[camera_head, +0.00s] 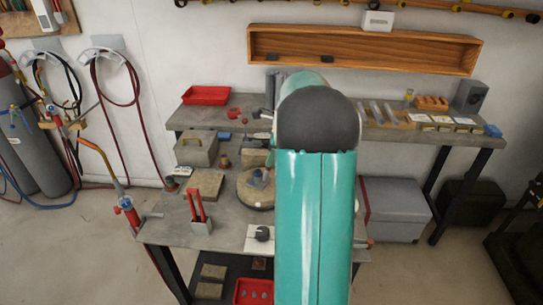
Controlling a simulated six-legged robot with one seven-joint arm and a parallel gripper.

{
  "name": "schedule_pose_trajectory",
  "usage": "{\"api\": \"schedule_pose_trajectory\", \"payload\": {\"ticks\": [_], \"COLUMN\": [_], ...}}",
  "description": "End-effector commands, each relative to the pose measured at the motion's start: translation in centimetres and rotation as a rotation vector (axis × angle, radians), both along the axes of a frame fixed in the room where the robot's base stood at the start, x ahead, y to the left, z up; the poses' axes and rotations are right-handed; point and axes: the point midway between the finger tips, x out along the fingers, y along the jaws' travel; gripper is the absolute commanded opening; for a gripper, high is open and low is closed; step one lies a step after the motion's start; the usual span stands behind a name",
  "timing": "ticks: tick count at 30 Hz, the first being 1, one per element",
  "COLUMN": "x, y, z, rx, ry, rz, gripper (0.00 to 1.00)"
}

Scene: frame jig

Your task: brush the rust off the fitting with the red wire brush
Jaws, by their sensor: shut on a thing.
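A small grey-blue piece (257,179), which looks like the fitting, sits on a round stand (254,194) on the grey workbench (165,229). Rust on it is too small to make out. My teal arm rises through the middle of the view and covers the bench just right of the stand. My gripper is hidden behind the arm, so what it holds does not show. I cannot pick out the red wire brush for certain. A red-handled tool (197,205) stands upright in a small grey holder at the bench's front left.
A dark round item lies on a white plate (257,245) near the front edge. A toolbox (196,149) and wooden blocks stand left of the stand. A red tray (206,95) is on the back bench. A torch (128,212) hangs at the left edge, beside gas cylinders (35,145).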

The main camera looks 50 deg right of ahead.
Motion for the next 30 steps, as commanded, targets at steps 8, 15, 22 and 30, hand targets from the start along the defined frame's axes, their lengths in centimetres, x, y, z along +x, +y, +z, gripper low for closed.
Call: {"api": "schedule_pose_trajectory", "payload": {"ticks": [8,15,22,30], "x": [0.01,0.02,0.02,0.09], "y": [0.02,0.01,-0.01,-0.56], "z": [-0.40,-0.72,-1.02,-1.03], "rx": [0.001,0.000,0.000,0.000], "ry": [0.001,0.000,0.000,0.000], "rz": [0.000,0.000,0.000,0.000], "gripper": [0.00,0.00,0.00,0.00]}}
